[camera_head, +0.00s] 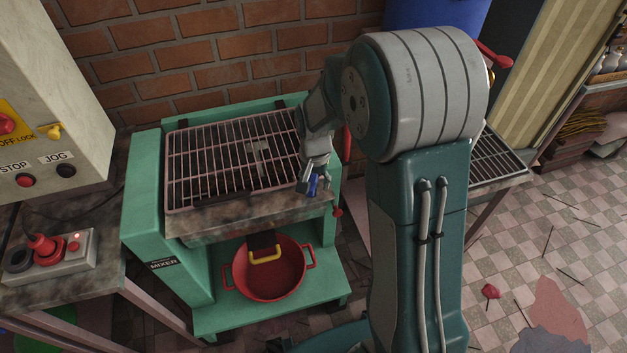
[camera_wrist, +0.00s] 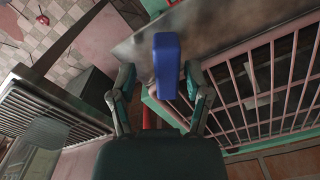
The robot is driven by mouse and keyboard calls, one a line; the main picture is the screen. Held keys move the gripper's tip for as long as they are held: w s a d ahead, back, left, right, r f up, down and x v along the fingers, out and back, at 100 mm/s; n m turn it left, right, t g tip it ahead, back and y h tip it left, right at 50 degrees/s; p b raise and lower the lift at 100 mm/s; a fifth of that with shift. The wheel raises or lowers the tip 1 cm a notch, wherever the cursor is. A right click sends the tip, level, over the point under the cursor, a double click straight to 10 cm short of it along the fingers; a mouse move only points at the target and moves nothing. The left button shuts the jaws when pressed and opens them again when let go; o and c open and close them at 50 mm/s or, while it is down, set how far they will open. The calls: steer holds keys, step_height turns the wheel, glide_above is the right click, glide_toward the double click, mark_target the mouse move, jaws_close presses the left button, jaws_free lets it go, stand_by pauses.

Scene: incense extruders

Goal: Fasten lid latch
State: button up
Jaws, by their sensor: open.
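The mixer (camera_head: 143,200) is a green machine whose pink barred lid (camera_head: 190,203) lies down over its top. The lid bars also show at the right of the wrist view (camera_wrist: 243,97). A blue latch piece (camera_head: 313,186) is at the front right corner of the lid. In the wrist view the blue latch (camera_wrist: 166,62) stands between my fingers. My gripper (camera_wrist: 160,74) is open, with one finger to each side of the latch and gaps visible. In the head view my gripper (camera_head: 314,167) is at that corner. Whether the latch is engaged cannot be told.
A red pot (camera_head: 268,292) sits on the mixer's lower shelf under a yellow handle (camera_head: 265,257). A red knob (camera_head: 337,212) sticks out just right of the latch. A control box (camera_head: 60,115) stands at left. A grated table (camera_head: 497,160) is at right. Tiled floor lies beyond.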

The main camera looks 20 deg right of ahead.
steer(key=shift+a, duration=0.1)
steer(key=c, duration=0.8)
steer(key=shift+a, duration=0.35)
jaws_close()
steer(key=shift+d, duration=0.1)
steer(key=shift+n, duration=0.4)
steer(key=shift+s+n, duration=0.1)
steer(key=shift+n, duration=2.4)
steer(key=o, duration=0.8)
jaws_free()
